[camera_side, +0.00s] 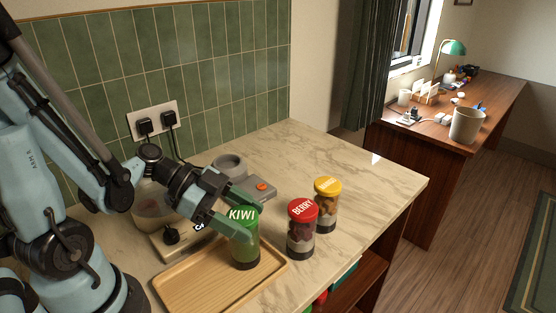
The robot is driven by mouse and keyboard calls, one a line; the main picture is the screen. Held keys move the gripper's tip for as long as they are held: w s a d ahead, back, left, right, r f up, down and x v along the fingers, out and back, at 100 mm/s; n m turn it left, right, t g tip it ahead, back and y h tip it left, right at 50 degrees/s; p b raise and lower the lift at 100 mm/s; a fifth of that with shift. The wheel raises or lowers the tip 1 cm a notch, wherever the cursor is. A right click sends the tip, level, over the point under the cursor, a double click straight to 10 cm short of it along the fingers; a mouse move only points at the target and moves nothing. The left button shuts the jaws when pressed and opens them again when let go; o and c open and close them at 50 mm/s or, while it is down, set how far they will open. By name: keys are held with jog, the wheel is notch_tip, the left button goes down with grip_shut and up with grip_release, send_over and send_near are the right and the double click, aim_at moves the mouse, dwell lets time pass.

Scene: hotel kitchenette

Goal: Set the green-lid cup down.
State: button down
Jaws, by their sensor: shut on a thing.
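The green-lid cup (245,245), marked KIWI on its lid, is upright at the right part of the wooden tray (185,290). My gripper (236,218) is shut on the cup from the upper left, with its fingers around the cup's upper part. The cup's dark base is over the tray floor. I cannot tell whether it touches the tray or hangs just above it. Part of the cup's left side is hidden by a finger.
A red-lid BERRY cup (301,232) stands just right of the tray, and a yellow-lid cup (326,208) stands behind it. A grey appliance with an orange button (262,187) and a blender base (172,238) are behind. The tray's left part is bare. The counter's right edge is close to the cups.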

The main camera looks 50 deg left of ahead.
jog(key=shift+c, duration=0.8)
grip_release()
jog(key=v, duration=1.2)
jog(key=shift+f, duration=0.1)
jog(key=x, duration=1.2)
jog(key=shift+r, duration=0.2)
jog(key=shift+r, duration=0.1)
